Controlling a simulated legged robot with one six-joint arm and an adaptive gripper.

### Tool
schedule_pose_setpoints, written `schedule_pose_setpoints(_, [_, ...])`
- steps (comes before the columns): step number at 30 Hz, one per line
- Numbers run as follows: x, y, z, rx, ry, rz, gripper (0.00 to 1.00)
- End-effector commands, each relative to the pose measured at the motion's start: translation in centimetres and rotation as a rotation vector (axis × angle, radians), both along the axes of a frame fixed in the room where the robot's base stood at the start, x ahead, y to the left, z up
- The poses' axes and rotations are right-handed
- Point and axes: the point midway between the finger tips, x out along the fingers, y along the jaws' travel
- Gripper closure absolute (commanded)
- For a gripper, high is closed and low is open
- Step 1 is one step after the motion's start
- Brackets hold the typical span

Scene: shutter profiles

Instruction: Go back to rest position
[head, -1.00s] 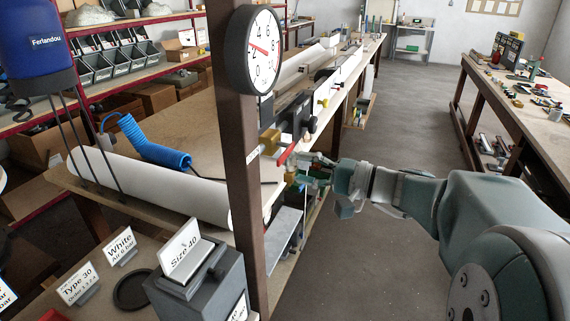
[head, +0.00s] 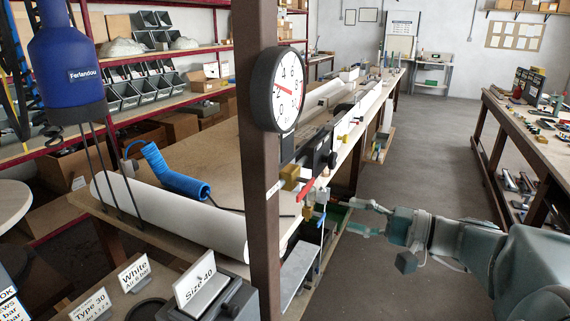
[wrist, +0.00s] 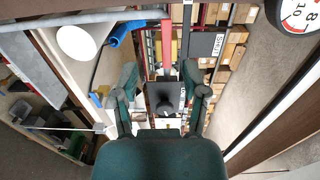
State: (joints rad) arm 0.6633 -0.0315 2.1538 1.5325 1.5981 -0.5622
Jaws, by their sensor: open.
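My gripper (head: 352,218) is at the end of my arm, right of the brown post in the head view, just to the right of a red lever and a brass fitting. In the wrist view my gripper (wrist: 164,92) shows two green fingers spread apart with nothing between them. Behind the gap is a black knob (wrist: 165,106).
A round pressure gauge (head: 286,89) hangs on the brown post (head: 265,225). A white roll (head: 170,215) and blue coiled hose (head: 172,172) lie on the bench (head: 222,150). Another bench (head: 543,140) stands at right. The floor aisle (head: 430,150) between is clear.

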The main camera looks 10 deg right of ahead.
Motion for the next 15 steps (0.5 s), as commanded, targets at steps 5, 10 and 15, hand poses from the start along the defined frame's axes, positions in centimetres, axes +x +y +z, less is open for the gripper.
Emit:
schedule_pose_setpoints(5, [-2.6, 4.9, -2.2, -0.176, 0.129, 0.107, 0.43])
schedule_pose_setpoints(10, [-7.2, 9.1, -6.2, -0.490, 0.279, 0.207, 0.43])
schedule_pose_setpoints(15, [-11.5, 10.0, -9.4, -0.830, 0.337, 0.240, 0.43])
